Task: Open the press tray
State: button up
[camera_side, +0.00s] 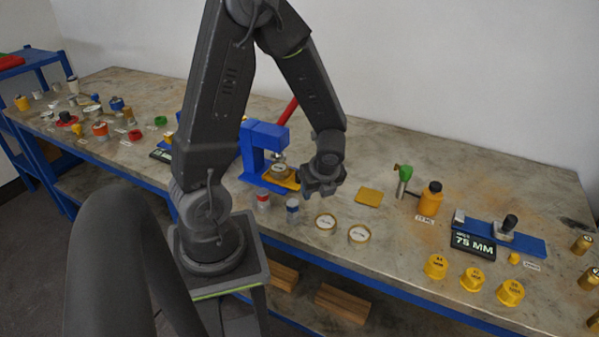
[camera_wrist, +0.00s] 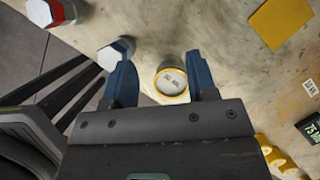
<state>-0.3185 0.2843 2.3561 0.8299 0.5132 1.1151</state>
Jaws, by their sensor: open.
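The blue press (camera_side: 252,150) with a red lever (camera_side: 288,110) stands on the bench, partly hidden behind my arm. Its yellow tray (camera_side: 288,183) shows at the base, with a round brass-coloured vessel (camera_side: 280,171) on it beneath the press head. I cannot tell how far out the tray is. My gripper (camera_side: 322,190) is just right of the tray, above the bench. In the wrist view my gripper (camera_wrist: 160,62) is open and empty, fingers pointing away. The tray is not in the wrist view.
A yellow-rimmed round dish (camera_wrist: 171,82) lies below, seen between the fingers. A blue-banded jar (camera_side: 292,206) and a red-banded jar (camera_side: 263,201) stand in front of the press. A flat yellow plate (camera_side: 369,197) lies to the right, with bare bench around it.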

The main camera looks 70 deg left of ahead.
jog(key=shift+a+f, duration=0.2)
jog(key=shift+f, duration=0.1)
jog(key=shift+a, duration=0.25)
jog(key=a, duration=1.1)
jog(key=shift+s+a, duration=0.1)
jog(key=shift+a, duration=0.05)
jog(key=x, duration=0.3)
jog(key=shift+a+f, duration=0.1)
jog(key=shift+f, duration=0.2)
jog(key=shift+a+f, duration=0.25)
jog(key=shift+f, duration=0.35)
grip_shut()
